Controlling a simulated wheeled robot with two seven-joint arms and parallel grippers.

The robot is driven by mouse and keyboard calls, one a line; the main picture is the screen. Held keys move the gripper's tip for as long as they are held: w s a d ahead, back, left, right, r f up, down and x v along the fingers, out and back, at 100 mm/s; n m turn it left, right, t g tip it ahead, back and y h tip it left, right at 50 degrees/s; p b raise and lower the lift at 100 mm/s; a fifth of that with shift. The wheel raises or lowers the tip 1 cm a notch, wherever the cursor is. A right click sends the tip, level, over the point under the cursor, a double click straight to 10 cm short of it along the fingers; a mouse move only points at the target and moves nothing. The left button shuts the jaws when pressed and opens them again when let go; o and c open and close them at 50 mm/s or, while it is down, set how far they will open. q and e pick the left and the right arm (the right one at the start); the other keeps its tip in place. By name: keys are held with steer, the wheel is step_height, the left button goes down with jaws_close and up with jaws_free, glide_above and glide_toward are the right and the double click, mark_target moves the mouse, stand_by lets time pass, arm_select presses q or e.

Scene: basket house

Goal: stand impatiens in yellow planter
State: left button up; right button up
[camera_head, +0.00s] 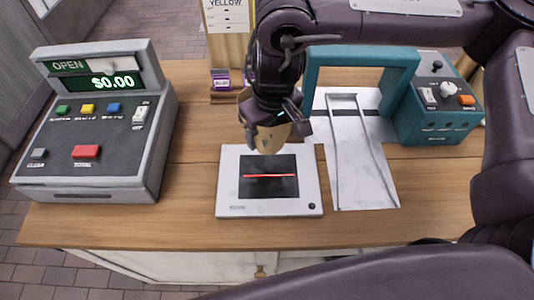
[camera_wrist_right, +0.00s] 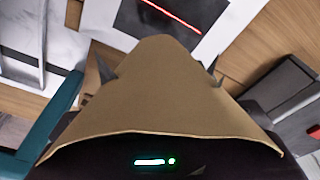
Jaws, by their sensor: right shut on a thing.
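My right gripper (camera_head: 276,126) is shut on a tan, paper-like thing (camera_head: 268,140) and holds it above the white scanner plate. In the right wrist view the tan thing (camera_wrist_right: 160,105) fills the middle as a wide cone shape, with a fingertip at each side. What is inside it or behind it is hidden, so I cannot tell if it is the impatiens. No yellow planter shows. A sign reading "YELLOW" (camera_head: 226,14) stands at the back, cut off by the top edge. My left gripper is not in view.
A grey register (camera_head: 95,130) reading $0.00 stands at the left. The white scanner (camera_head: 230,190) with a red line lies in the middle. Right of it are a teal arch (camera_head: 318,75) over a white plate and a teal control box (camera_head: 440,125). Bare wood lies along the front.

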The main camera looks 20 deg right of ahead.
glide_above(266, 162)
steer(key=f, duration=0.4)
steer(key=shift+s+f, duration=0.2)
steer(key=shift+s, duration=0.1)
step_height(266, 162, down, 4)
steer(key=shift+r+b, duration=0.1)
steer(key=shift+b, duration=0.45)
steer(key=shift+d, duration=0.1)
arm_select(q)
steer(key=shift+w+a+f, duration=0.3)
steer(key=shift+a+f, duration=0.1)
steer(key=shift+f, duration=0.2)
arm_select(e)
steer(key=shift+f, duration=0.25)
steer(key=o, duration=1.1)
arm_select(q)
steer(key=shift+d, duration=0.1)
arm_select(e)
steer(key=shift+o, duration=0.2)
steer(key=shift+r, duration=0.1)
